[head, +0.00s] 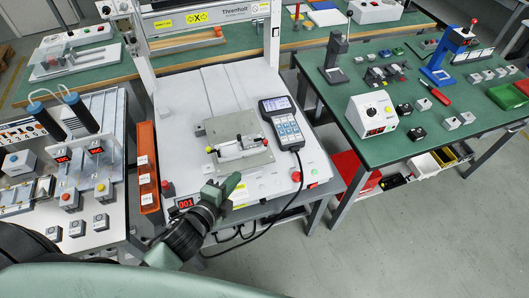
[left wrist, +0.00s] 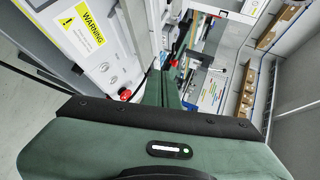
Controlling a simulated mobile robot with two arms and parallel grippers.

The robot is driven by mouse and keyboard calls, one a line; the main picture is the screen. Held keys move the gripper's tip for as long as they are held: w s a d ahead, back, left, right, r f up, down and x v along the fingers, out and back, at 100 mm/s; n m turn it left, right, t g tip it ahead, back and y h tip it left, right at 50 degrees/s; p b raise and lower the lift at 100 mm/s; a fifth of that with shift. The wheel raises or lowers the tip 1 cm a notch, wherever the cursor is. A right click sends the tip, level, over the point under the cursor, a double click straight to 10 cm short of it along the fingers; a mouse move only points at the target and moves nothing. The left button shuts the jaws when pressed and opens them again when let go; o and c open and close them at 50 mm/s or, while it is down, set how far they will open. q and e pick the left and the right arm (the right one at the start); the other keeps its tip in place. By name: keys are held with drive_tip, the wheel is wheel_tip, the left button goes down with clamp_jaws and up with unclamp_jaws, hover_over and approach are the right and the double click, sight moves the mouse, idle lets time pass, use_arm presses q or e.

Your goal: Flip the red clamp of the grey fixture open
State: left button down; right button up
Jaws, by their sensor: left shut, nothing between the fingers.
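The grey fixture (head: 225,129) is a flat plate on the white bed of the gantry machine. I cannot tell the clamp's exact position at this size. My left gripper (head: 233,184) is dark green, shut and empty, in front of the fixture and apart from it. Its closed fingers also show in the left wrist view (left wrist: 168,88). The fixture cannot be made out there. My right gripper is not in view.
A handheld keypad (head: 284,124) lies right of the fixture, its cable hanging over the front. An orange bin (head: 148,168) stands left of the bed. A red button (head: 296,177) sits at the bed's front right. A green table (head: 430,110) with tools stands right.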

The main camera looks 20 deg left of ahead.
sight(264, 144)
use_arm(q)
drive_tip(key=shift+d+r+m+t+h, duration=0.15)
drive_tip(key=shift+d+r+m, duration=0.15)
drive_tip(key=shift+r, duration=0.1)
drive_tip(key=shift+d+r+m+t+h, duration=0.15)
drive_tip(key=shift+r+m, duration=0.15)
drive_tip(key=shift+r, duration=0.1)
drive_tip(key=shift+w, duration=0.1)
drive_tip(key=x, duration=0.4)
drive_tip(key=p+x, duration=0.1)
drive_tip(key=x, duration=0.4)
drive_tip(key=r+p+x, duration=0.1)
drive_tip(key=x, duration=0.4)
